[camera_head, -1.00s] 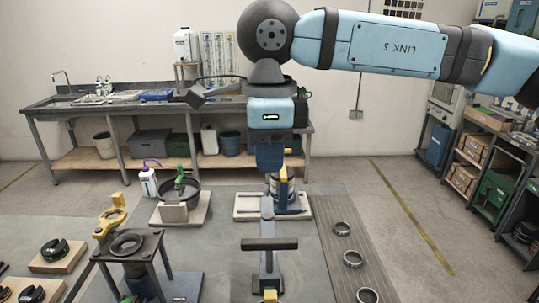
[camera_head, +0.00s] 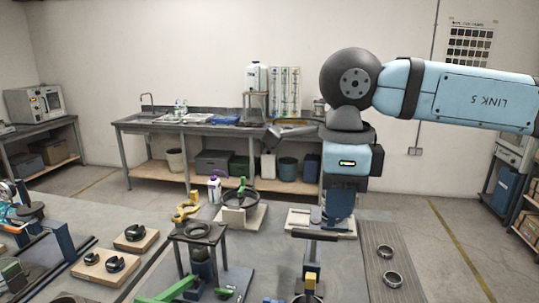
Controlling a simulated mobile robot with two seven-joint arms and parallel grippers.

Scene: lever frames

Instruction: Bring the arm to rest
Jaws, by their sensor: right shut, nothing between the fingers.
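My right arm comes in from the right with pale blue links and a black round joint. Its gripper (camera_head: 340,212) hangs down with a dark blue hand, over or in front of a pale board (camera_head: 298,219) behind the lever stand. The fingers are shut and empty; their tips are small and partly hard to make out against the board. A dark lever stand with a crossbar handle (camera_head: 314,236) stands close in front of the gripper; I cannot tell whether they touch. My left gripper is not in view.
A black-topped stand (camera_head: 198,231), a yellow lever (camera_head: 186,212) and a black pan on a board (camera_head: 240,199) are left of the gripper. Two metal rings (camera_head: 392,279) lie on a ribbed mat (camera_head: 380,240). A workbench (camera_head: 215,127) stands behind.

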